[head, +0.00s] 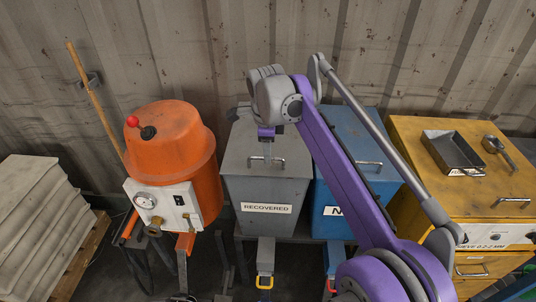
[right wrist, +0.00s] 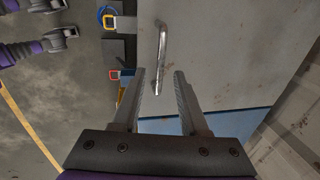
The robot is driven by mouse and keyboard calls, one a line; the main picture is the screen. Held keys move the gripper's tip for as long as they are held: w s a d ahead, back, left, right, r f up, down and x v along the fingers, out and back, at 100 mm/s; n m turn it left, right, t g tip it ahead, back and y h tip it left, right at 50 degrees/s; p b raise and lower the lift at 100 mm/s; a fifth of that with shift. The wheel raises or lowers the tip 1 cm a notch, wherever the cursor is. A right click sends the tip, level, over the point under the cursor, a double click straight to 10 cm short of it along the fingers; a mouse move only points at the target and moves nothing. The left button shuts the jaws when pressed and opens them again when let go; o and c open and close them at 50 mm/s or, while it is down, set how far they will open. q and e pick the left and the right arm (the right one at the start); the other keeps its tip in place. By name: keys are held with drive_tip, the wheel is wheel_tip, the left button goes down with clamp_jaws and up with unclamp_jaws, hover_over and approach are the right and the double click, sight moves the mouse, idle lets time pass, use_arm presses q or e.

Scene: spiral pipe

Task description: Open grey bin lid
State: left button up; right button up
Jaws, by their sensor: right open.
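The grey bin (head: 265,195) stands in the middle of the head view, with a white "RECOVERED" label on its front. Its grey lid (head: 238,155) lies shut on top and also fills much of the right wrist view (right wrist: 225,50). A shiny metal handle (head: 279,161) sits near the lid's front edge; it also shows in the right wrist view (right wrist: 162,45). My right gripper (head: 267,158) is open above the lid at the handle. In the right wrist view its two fingers lie either side of the handle's near end, apart from it. My left gripper is out of view.
A blue bin (head: 365,135) stands close on the right, partly behind my right arm. An orange vessel (head: 172,150) with a gauge panel stands left. A yellow cabinet (head: 480,195) with a black tray (head: 452,153) stands far right. A corrugated wall (head: 250,40) is behind.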

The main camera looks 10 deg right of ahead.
drive_tip(key=shift+w+f, duration=0.1)
drive_tip(key=shift+f, duration=0.6)
clamp_jaws()
idle(1.0)
